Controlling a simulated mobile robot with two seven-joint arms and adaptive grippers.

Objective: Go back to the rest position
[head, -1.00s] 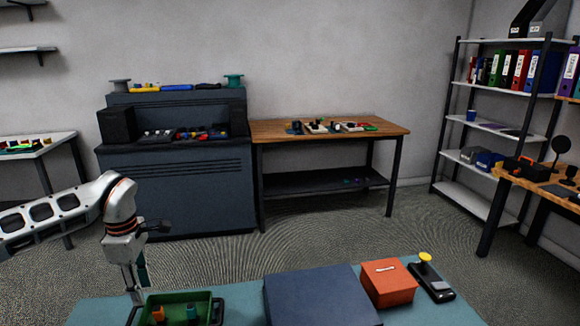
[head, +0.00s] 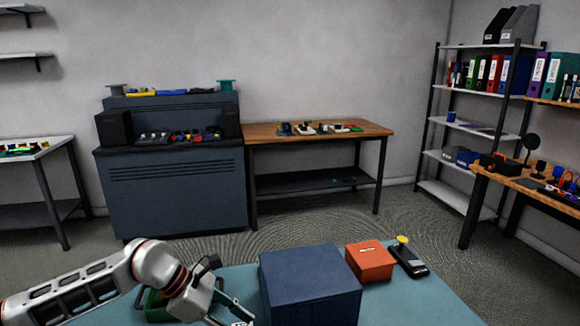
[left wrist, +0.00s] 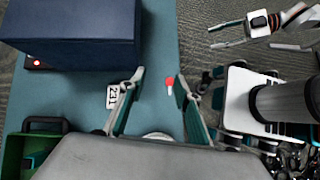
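My left gripper (head: 236,312) is low at the front of the teal table in the head view, right of the green bin (head: 157,303) and near the dark blue box (head: 312,287). In the left wrist view its two fingers (left wrist: 160,77) stand apart with nothing held between them. A small red-and-white piece (left wrist: 169,85) and a white lettered tag (left wrist: 112,97) show near the fingers. My right gripper (left wrist: 225,34) shows at the top right of the left wrist view, fingers apart and empty. It is outside the head view.
An orange-red box (head: 370,264) and a dark device with a yellow knob (head: 408,258) stand on the teal table (head: 420,300), right of the blue box. The green bin is partly hidden by my left arm. A wooden table (head: 320,136) and shelves stand farther back.

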